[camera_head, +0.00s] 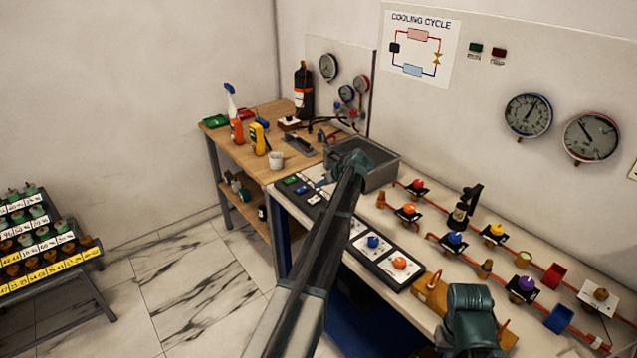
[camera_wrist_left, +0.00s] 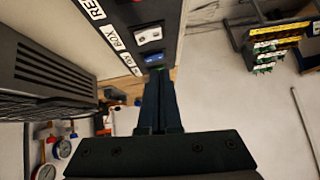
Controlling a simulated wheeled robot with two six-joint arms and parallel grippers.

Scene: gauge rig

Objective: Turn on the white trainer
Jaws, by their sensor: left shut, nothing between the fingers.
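The white trainer (camera_head: 445,222) is the long white bench with a white back panel. A dark switch strip (camera_head: 346,229) runs along its front edge, with small green, white and blue switches at its far end. In the left wrist view, a white rocker switch (camera_wrist_left: 148,36) and a blue switch (camera_wrist_left: 153,60) sit on the dark strip beside white labels. My left gripper (camera_wrist_left: 154,78) is shut and empty, its tips right at the blue switch; whether they touch it I cannot tell. In the head view my left arm hides part of the strip. My right gripper's fingers do not show.
A stepped rack (camera_head: 60,262) stands far left; tiled floor lies between.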

